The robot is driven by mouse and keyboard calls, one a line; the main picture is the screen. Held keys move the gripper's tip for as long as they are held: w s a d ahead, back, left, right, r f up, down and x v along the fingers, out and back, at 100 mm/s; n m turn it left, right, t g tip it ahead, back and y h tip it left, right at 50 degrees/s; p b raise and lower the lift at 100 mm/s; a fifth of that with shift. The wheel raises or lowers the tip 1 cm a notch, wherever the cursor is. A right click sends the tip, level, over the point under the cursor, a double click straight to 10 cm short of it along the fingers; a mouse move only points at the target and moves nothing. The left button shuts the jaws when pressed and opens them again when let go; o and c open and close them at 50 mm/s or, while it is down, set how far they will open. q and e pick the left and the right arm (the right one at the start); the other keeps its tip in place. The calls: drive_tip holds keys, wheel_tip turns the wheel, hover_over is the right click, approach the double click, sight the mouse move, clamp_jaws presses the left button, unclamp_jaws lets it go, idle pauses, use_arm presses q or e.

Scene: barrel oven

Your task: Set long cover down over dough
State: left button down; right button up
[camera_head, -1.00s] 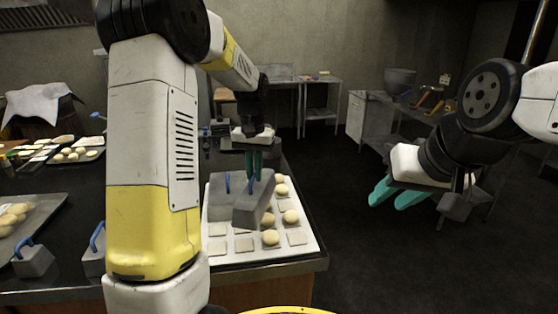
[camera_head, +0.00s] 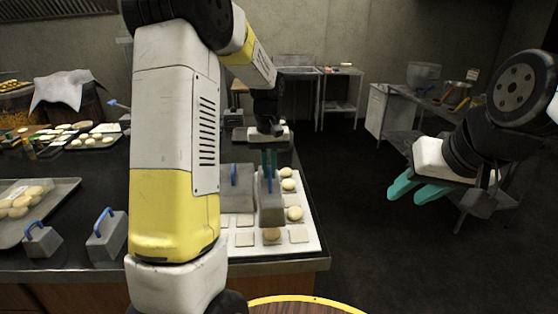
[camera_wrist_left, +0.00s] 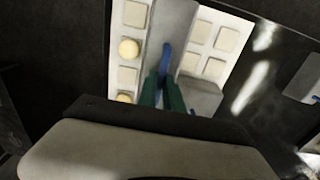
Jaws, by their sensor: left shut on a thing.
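My left gripper (camera_head: 269,160) is shut on the blue handle (camera_wrist_left: 164,60) of a long grey cover (camera_head: 271,207). The cover is over the middle of a white tray (camera_head: 245,256) and hides what lies beneath it. I cannot tell whether it touches the tray. Dough balls (camera_head: 294,214) show along the tray's right side, and one (camera_head: 271,235) is just in front of the cover. In the left wrist view the long cover (camera_wrist_left: 174,25) runs between rows of square pads, with dough balls (camera_wrist_left: 128,48) to its left. My right gripper (camera_head: 420,190) is open and empty, away from the table.
Another grey cover (camera_head: 237,200) with a blue handle stands on the tray, left of the held one. Two smaller handled blocks (camera_head: 107,240) (camera_head: 42,242) and a dough tray (camera_head: 55,190) are on the counter's left. Open floor lies right of the counter.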

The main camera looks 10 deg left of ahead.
sight(270, 192)
use_arm(q)
drive_tip(key=shift+f, duration=3.55)
drive_tip(key=shift+f, duration=0.5)
drive_tip(key=c, duration=1.4)
unclamp_jaws()
